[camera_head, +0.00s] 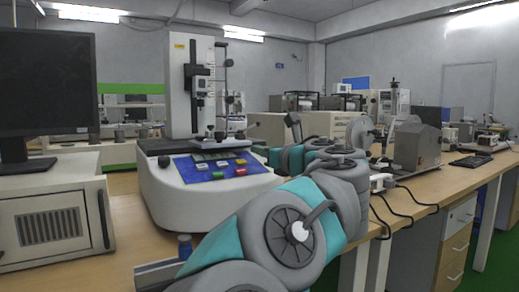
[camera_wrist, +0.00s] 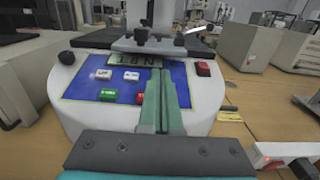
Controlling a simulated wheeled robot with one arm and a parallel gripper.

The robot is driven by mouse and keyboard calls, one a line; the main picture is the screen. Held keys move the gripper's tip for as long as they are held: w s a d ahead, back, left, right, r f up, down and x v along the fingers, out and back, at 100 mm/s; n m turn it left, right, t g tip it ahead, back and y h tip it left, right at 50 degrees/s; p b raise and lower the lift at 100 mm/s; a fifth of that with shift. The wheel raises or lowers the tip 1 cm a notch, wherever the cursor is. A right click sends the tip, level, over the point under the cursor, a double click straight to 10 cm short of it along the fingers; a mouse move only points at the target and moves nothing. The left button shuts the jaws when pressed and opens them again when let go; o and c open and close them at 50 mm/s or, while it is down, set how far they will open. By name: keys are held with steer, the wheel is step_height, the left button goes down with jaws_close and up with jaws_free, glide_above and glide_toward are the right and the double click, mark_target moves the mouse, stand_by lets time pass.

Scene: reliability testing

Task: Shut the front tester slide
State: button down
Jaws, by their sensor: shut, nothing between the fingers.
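The tester (camera_head: 200,195) stands on the bench with a rounded white base and a tall white column. Its blue front panel (camera_wrist: 78,85) carries white, green and red buttons and a small display. A dark flat slide (camera_wrist: 110,40) lies across the top of the base, below the column, with black knobs on it; it also shows in the head view (camera_head: 165,146). My gripper (camera_wrist: 154,66) is shut and empty, its green fingers over the panel and pointing at the slide's front edge. I cannot tell whether the tips touch it. The fingers hide part of the display and a red button.
A monitor (camera_head: 45,80) on a white cabinet (camera_head: 50,222) stands left of the tester. A grey machine (camera_head: 417,145) and cables are on the bench to the right. A red switch (camera_wrist: 203,69) sits at the panel's right. Bare wood (camera_wrist: 255,105) shows right of the base.

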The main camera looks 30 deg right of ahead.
glide_toward(226, 140)
steer(key=shift+w+f+p, duration=0.1)
steer(key=shift+p, duration=0.25)
stand_by(0.3)
steer(key=w+p, duration=0.2)
steer(key=w, duration=0.7)
steer(key=shift+w+a, duration=0.15)
steer(key=shift+w, duration=0.05)
steer(key=shift+w+a+r+p, duration=0.1)
steer(key=shift+w+r+p, duration=0.1)
steer(key=shift+p, duration=0.1)
steer(key=shift+r, duration=0.15)
steer(key=shift+s+r, duration=0.1)
